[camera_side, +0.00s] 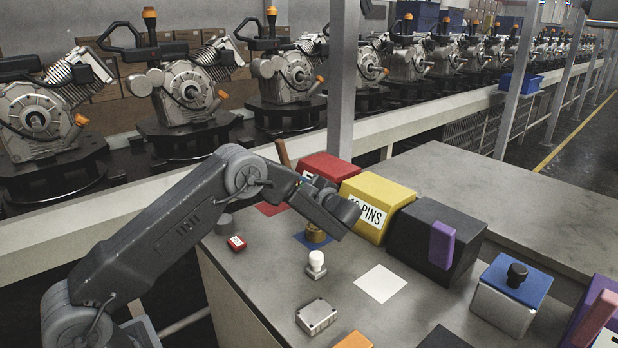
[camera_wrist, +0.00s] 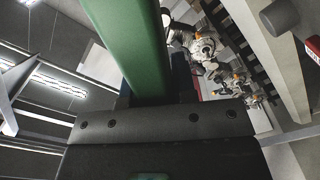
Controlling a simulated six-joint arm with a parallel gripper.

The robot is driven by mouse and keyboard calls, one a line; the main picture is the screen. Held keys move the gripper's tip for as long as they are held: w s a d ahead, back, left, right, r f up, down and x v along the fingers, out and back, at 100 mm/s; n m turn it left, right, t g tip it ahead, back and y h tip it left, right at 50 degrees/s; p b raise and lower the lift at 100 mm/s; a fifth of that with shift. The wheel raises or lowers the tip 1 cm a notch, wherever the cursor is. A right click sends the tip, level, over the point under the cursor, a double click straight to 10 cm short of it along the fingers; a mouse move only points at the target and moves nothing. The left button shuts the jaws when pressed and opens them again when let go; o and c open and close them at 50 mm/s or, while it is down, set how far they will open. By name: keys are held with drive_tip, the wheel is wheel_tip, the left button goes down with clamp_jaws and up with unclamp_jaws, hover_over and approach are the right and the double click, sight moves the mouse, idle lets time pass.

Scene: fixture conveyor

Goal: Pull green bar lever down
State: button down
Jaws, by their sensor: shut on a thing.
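The green bar (camera_wrist: 137,45) fills the upper middle of the wrist view. It runs from the top edge down to my gripper (camera_wrist: 152,90), whose dark fingers are shut on it. The bar's far end is outside the picture. The green bar cannot be made out clearly there, as my wrist covers that spot.
A red box (camera_side: 327,166) and a black box (camera_side: 428,237) flank the yellow one. A brass piece (camera_side: 316,234) sits on a blue square below my gripper. A white-topped button (camera_side: 316,261) and a metal block (camera_side: 317,316) stand nearer. Engines (camera_side: 187,86) line the conveyor behind.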

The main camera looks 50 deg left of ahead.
drive_tip(key=shift+s+f+n, duration=0.5)
drive_tip(key=shift+f+n, duration=0.35)
drive_tip(key=shift+s+f+n, duration=0.45)
drive_tip(key=shift+f+n, duration=0.35)
drive_tip(key=shift+n, duration=0.05)
drive_tip(key=c, duration=0.9)
unclamp_jaws()
drive_tip(key=d, duration=1.4)
